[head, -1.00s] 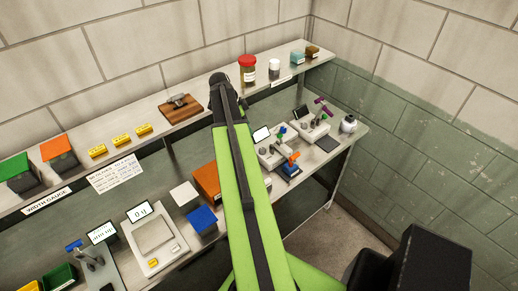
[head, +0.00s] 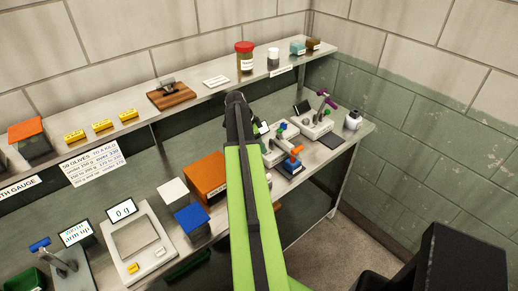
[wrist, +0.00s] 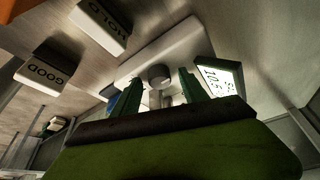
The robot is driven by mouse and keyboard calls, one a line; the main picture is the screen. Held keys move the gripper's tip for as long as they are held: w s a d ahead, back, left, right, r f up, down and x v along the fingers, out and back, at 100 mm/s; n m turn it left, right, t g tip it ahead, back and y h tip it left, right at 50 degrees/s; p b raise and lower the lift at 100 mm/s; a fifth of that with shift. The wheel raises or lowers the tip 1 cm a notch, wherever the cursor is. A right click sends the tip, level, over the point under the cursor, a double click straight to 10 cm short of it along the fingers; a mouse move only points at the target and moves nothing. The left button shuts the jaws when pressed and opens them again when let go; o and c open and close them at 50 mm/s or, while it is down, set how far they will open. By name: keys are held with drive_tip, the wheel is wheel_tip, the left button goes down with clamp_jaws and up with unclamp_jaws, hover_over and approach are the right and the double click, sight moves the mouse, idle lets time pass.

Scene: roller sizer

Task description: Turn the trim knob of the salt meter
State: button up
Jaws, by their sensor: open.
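The salt meter is a pale box with a lit, tilted screen (wrist: 220,76) reading "SALT" and a number near 10, in the wrist view. Its round grey knob (wrist: 159,73) shows beyond and between my fingertips. My gripper (wrist: 158,79) is open, its two green fingers pointing at the meter with nothing between them. I cannot tell whether a fingertip touches the knob. In the head view a pale instrument (head: 277,148), likely this meter, stands just right of my arm, which hides part of it and most of my gripper.
An orange box (head: 205,176), a blue-topped box (head: 192,219) and a scale (head: 136,243) stand left of my arm. A blue-based device (head: 289,166) and another instrument (head: 316,121) are close by.

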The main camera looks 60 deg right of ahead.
drive_tip(key=shift+r, duration=0.1)
clamp_jaws()
drive_tip(key=n, duration=0.1)
drive_tip(key=n+t, duration=0.1)
drive_tip(key=n, duration=0.1)
drive_tip(key=shift+s+a+h, duration=0.15)
drive_tip(key=shift+h, duration=0.15)
drive_tip(key=shift+n+t, duration=0.4)
drive_tip(key=shift+n, duration=0.8)
unclamp_jaws()
